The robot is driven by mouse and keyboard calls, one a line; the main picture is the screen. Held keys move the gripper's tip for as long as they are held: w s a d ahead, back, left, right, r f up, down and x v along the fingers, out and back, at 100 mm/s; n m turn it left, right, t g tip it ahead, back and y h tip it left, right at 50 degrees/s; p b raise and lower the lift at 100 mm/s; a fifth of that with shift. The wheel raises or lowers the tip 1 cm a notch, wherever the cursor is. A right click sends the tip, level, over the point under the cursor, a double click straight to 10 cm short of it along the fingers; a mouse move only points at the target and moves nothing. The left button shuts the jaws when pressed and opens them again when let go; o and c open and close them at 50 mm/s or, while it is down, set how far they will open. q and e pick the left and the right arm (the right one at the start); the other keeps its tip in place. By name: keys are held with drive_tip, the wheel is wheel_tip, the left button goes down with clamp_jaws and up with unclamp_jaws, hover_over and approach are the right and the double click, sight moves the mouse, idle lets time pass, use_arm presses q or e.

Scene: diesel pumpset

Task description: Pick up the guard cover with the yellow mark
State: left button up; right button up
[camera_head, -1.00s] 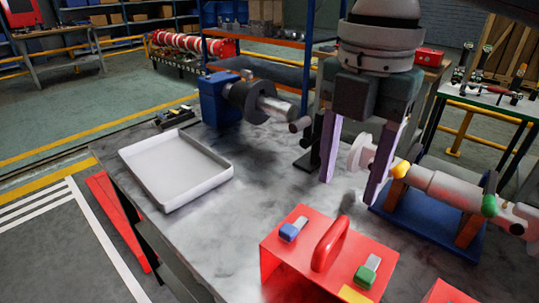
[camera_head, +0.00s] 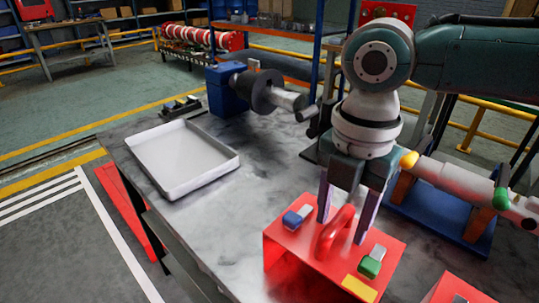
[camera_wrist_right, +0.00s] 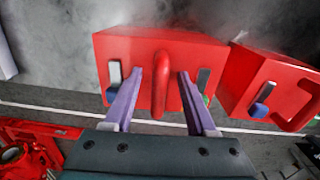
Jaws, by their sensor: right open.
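The red guard cover with the yellow mark (camera_head: 360,288) stands near the front of the table. It has a red arched handle (camera_head: 334,232), a blue-topped latch (camera_head: 296,218) and a green-topped latch (camera_head: 372,262). My right gripper (camera_head: 342,228) is open, with its two purple fingers pointing down on either side of the handle. In the right wrist view the handle (camera_wrist_right: 160,85) shows between the open fingers (camera_wrist_right: 158,75), apart from both. The yellow mark is not visible in that view. My left gripper is not in view.
A second red cover (camera_head: 455,292) stands close on the right, also in the right wrist view (camera_wrist_right: 262,82). A white tray (camera_head: 180,160) lies at the left. A blue motor with a shaft (camera_head: 230,90) stands behind. A pump on a blue base (camera_head: 440,220) is at the right.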

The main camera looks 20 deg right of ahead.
clamp_jaws()
idle(0.3)
drive_tip(key=shift+r, duration=0.1)
idle(1.0)
